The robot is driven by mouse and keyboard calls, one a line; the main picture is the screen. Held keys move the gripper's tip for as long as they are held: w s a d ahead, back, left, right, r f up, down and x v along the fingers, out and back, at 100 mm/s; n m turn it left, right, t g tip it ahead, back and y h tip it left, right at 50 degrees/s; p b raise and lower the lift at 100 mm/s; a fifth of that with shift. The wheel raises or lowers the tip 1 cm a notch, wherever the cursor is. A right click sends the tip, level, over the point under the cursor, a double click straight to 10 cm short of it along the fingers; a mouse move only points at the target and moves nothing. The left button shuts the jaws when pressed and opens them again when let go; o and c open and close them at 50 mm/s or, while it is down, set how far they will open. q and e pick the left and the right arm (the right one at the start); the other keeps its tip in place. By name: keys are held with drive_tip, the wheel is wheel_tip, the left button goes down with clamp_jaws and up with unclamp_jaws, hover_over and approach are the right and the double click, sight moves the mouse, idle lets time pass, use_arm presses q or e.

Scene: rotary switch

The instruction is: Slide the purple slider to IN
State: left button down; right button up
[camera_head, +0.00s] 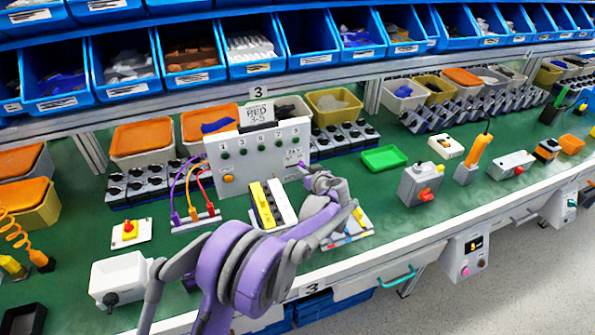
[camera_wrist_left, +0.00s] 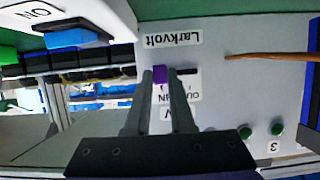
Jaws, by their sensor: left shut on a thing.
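The purple slider (camera_wrist_left: 158,74) sits in a dark slot on the grey front of a panel, which appears upside down in the left wrist view. It is at the left end of the slot there, on the side of the word IN. The dark rest of the slot shows to its right, toward OUT. My left gripper (camera_wrist_left: 161,76) is shut on the slider, with a finger on each side. In the head view my left gripper (camera_head: 304,170) is at the right end of the grey panel (camera_head: 250,172); the slider is hard to make out there. My right gripper is not in view.
Purple, red and orange cables (camera_head: 190,187) plug in left of the panel. A yellow and black block (camera_head: 262,204) stands before it. A grey box with a red knob (camera_head: 421,186) and a green tray (camera_head: 383,159) are to the right.

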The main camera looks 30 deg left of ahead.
use_arm(q)
drive_tip(key=shift+w+d, duration=0.1)
drive_tip(key=c, duration=0.8)
unclamp_jaws()
drive_tip(key=shift+w+d, duration=0.1)
drive_tip(key=shift+o, duration=0.2)
drive_tip(key=v, duration=1)
drive_tip(key=shift+s+d, duration=0.25)
drive_tip(key=shift+s, duration=0.1)
